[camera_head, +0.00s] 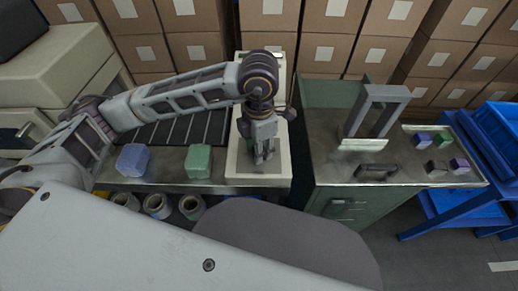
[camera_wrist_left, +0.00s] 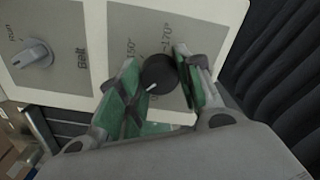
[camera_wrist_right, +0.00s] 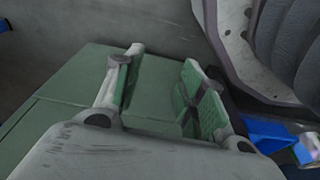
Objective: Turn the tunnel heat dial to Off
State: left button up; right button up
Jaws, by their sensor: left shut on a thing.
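The tunnel heat dial (camera_wrist_left: 158,72) is a round black knob with a white pointer line on a cream control panel (camera_wrist_left: 120,20). The labels 150° and 170° show beside it; a label at its lower edge is mostly hidden by my gripper. The pointer line points down and slightly left in the left wrist view, towards that partly hidden label. My left gripper (camera_wrist_left: 158,68) has its green-padded fingers around the dial and is shut on it. In the head view my left gripper (camera_head: 264,157) points down at the panel. My right gripper (camera_wrist_right: 163,60) is open and empty.
A grey Belt knob (camera_wrist_left: 34,53) is on the same panel. Blue (camera_head: 133,160) and green (camera_head: 199,161) blocks sit left of the panel. A grey frame (camera_head: 376,112) and small coloured blocks stand on the right bench. A green surface (camera_wrist_right: 60,115) lies beyond my right gripper.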

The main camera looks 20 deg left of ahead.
pick_arm(q)
jog(key=n+b, duration=0.2)
jog(key=n, duration=0.2)
jog(key=shift+w+n, duration=0.1)
jog(key=shift+n, duration=0.3)
jog(key=shift+n+b, duration=0.4)
jog(key=shift+n, duration=1.3)
pick_arm(e)
notch_tip(320, 180, up, 9)
jog(key=w+a, duration=0.1)
jog(key=a, duration=0.1)
jog(key=shift+w+a+g, duration=0.2)
jog(key=shift+a+g, duration=0.1)
pick_arm(q)
jog(key=shift+r, duration=0.1)
pick_arm(e)
jog(key=shift+r, duration=0.1)
pick_arm(q)
jog(key=o, duration=1.1)
jog(key=shift+c, duration=0.2)
notch_tip(320, 180, up, 12)
